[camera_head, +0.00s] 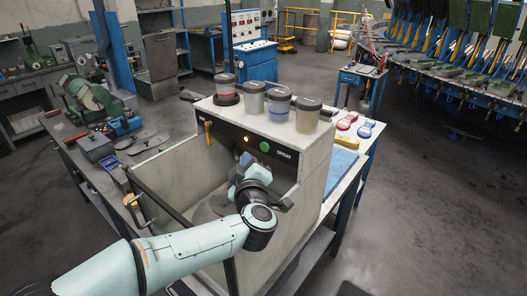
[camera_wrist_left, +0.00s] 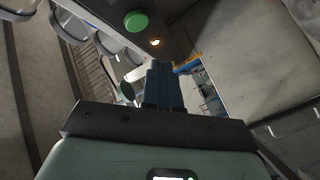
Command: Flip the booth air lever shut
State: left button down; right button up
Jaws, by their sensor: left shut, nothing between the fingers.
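The booth air lever (camera_head: 208,132) is a small orange-yellow handle on the left of the booth's dark front panel, hanging downward in the head view. In the left wrist view a yellow-orange bar that looks like the lever (camera_wrist_left: 188,66) shows just right of my fingertips. My left gripper (camera_head: 240,171) is inside the booth opening, below and right of the lever. Its blue fingers (camera_wrist_left: 159,66) are shut and empty; I cannot tell whether they touch the lever.
The panel carries a lit lamp (camera_head: 234,137) and a green SPRAY button (camera_head: 265,147). Several lidded pots, one of them a red pot (camera_head: 225,85), stand on the booth top. The pale booth side wall (camera_head: 313,178) closes the right. A clamp (camera_head: 137,208) sits at the left edge.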

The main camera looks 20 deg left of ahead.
aim_at(208, 124)
jog(key=k+l, duration=0.65)
jog(key=k, duration=0.25)
